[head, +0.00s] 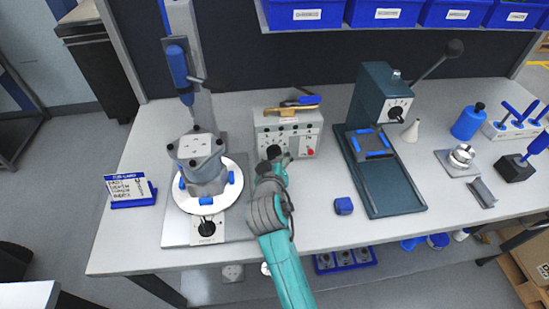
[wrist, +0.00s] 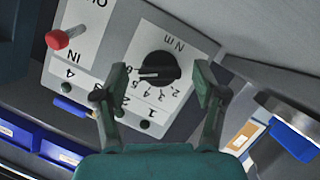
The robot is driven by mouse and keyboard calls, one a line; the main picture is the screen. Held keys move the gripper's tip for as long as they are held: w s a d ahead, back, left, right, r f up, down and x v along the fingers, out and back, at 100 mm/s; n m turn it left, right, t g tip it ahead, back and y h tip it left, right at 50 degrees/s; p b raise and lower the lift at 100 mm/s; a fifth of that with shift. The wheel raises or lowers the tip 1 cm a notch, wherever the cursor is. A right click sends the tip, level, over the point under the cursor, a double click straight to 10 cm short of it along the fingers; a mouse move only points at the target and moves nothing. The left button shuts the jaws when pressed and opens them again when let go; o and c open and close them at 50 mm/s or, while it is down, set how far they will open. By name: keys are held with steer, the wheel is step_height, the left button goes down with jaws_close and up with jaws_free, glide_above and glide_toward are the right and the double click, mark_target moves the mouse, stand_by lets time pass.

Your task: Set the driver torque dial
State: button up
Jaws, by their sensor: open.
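The torque dial (wrist: 160,70) is a round black knob on the pale face of the driver control box (head: 300,137). Its face is marked "N m" with a scale of small numbers, which appears rotated in the wrist view. A white pointer line on the knob points left in that view, towards the scale; the exact value is too small to read. My gripper (wrist: 161,80) is open, with one finger on each side of the dial in the picture. I cannot tell whether either finger touches it.
A red-tipped switch (wrist: 58,40) sits beside the dial. Tools lie on top of the box. A round fixture with a grey housing (head: 203,165) stands left, a dark green press (head: 385,120) right. A small blue block (head: 344,206) lies on the bench. Blue bins (head: 380,12) hang above.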

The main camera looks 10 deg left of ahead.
steer(key=shift+w, duration=0.15)
steer(key=c, duration=1.1)
steer(key=shift+c, duration=0.2)
steer(key=shift+n, duration=0.3)
steer(key=shift+a+f+n+t+h, duration=0.1)
steer(key=shift+n+t+h, duration=0.3)
steer(key=shift+n, duration=0.5)
steer(key=shift+f+n+t+h, duration=0.1)
steer(key=shift+n+t+h, duration=0.3)
steer(key=shift+n, duration=0.5)
steer(key=shift+h, duration=0.3)
steer(key=o, duration=1.1)
